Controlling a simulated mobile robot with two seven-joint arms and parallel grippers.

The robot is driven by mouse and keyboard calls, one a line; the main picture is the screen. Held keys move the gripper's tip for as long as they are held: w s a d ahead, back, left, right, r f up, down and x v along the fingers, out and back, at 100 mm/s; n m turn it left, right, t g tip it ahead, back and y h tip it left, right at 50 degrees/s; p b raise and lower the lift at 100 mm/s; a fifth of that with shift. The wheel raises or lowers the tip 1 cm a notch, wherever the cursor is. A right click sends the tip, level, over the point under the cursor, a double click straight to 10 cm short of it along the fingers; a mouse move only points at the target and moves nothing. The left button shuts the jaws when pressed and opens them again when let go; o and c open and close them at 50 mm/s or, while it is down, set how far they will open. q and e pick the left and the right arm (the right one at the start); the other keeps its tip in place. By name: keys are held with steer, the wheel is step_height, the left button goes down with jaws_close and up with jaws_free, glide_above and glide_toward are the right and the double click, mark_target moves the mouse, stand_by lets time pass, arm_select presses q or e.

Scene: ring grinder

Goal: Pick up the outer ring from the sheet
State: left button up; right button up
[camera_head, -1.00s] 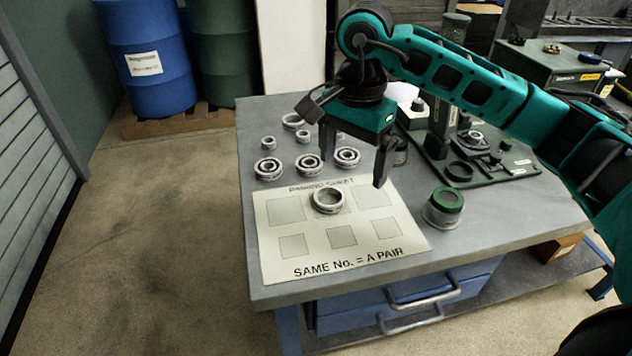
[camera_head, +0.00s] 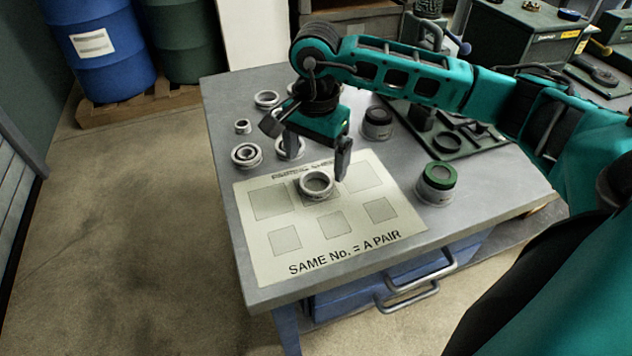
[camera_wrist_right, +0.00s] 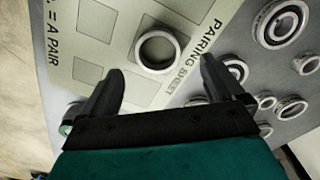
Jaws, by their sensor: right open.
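The outer ring (camera_head: 304,188) is a grey metal ring lying flat on the upper middle of the pale pairing sheet (camera_head: 250,232). It also shows in the right wrist view (camera_wrist_right: 142,50), with sheet visible through its hole. My right gripper (camera_head: 316,167) is open and empty, just above and behind the ring in the head view. In the right wrist view its fingertips (camera_wrist_right: 163,66) are spread wider than the ring, one on each side of its near edge, and no contact shows. My left gripper is not in view.
Several bearings and rings, one a bearing (camera_head: 247,155), stand behind the sheet. A green-topped cylinder (camera_head: 438,178) stands right of the sheet, and a dark-topped one (camera_head: 377,120) behind it. A dark green fixture plate (camera_head: 455,150) lies at the back right. The sheet's front is clear.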

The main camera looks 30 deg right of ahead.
mark_target(317, 187)
step_height(317, 187, down, 5)
steer(key=shift+s+r, duration=0.1)
steer(key=shift+s, duration=0.05)
steer(key=shift+r, duration=0.1)
steer(key=c, duration=1.2)
